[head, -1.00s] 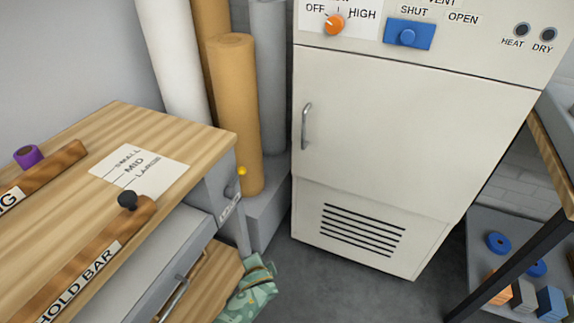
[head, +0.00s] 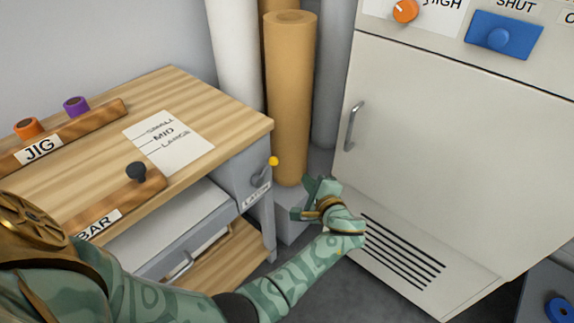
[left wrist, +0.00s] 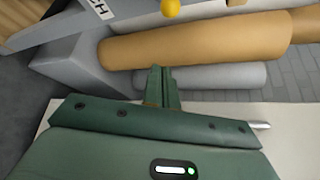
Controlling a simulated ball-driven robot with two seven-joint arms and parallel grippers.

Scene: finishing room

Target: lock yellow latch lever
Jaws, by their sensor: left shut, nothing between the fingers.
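The yellow latch lever is a grey arm with a yellow ball knob (head: 273,161) on the end face of the workbench, above a label partly reading LATCH (head: 256,195). The lever slants up to the right. The knob also shows at the top of the left wrist view (left wrist: 170,8). My left gripper (head: 314,185) is green, to the right of and slightly below the knob, apart from it. In the left wrist view its fingers (left wrist: 161,75) are together with nothing between them. My right gripper is not in view.
The wooden-topped bench (head: 215,98) carries a JIG bar (head: 75,135) and a size card (head: 168,142). Tan (head: 290,100) and grey rolls stand behind the gripper. A cream cabinet (head: 440,150) is close on the right. A drawer (head: 160,222) is under the benchtop.

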